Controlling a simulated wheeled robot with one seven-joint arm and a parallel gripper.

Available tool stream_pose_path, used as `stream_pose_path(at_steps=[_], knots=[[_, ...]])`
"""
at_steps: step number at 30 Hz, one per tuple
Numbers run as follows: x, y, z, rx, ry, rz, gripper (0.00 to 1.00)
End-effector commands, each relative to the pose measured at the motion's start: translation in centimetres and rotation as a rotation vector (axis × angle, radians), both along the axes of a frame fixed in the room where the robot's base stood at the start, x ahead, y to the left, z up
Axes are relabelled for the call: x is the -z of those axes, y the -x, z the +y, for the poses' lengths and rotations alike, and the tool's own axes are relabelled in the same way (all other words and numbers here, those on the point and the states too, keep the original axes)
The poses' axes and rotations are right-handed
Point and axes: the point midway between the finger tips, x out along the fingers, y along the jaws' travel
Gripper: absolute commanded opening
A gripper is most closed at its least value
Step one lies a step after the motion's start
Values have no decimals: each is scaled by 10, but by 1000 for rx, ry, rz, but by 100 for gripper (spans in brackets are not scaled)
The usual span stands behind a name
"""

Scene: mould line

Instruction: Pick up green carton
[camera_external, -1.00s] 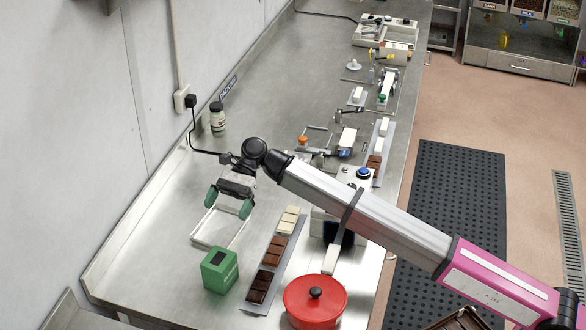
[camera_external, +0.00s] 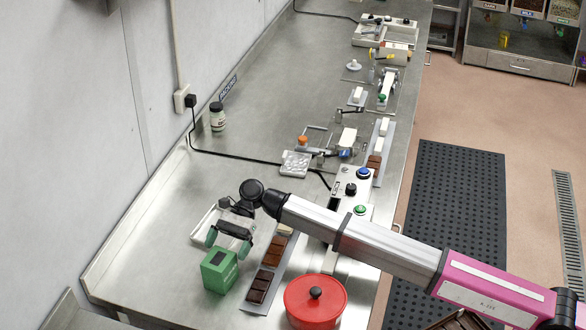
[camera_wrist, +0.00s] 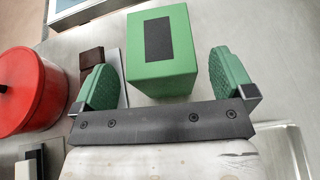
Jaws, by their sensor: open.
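The green carton (camera_external: 220,271) stands upright on the steel counter, near its front left part. It has a dark patch on its top. My gripper (camera_external: 228,242) hangs just behind the carton in the outside view, with its green pads apart. In the wrist view the carton (camera_wrist: 160,54) lies straight ahead, centred between and beyond the two open pads of my gripper (camera_wrist: 166,84). Nothing is between the pads, and I see no contact with the carton.
A red lidded pot (camera_external: 315,302) stands to the right of the carton. A strip of chocolate bars (camera_external: 260,286) lies between them. A white tray (camera_external: 205,226) sits behind the carton, partly under my gripper. A jar (camera_external: 217,117) stands by the wall. The counter left of the carton is clear.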

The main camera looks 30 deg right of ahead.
Motion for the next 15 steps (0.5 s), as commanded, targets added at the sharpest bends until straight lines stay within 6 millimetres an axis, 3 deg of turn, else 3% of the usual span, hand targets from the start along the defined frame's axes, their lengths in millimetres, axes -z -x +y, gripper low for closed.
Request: stream_pose_path(at_steps=[7, 15], knots=[[15, 21, 28, 0, 1, -1, 100], [17, 24, 33, 3, 0, -2, 100]])
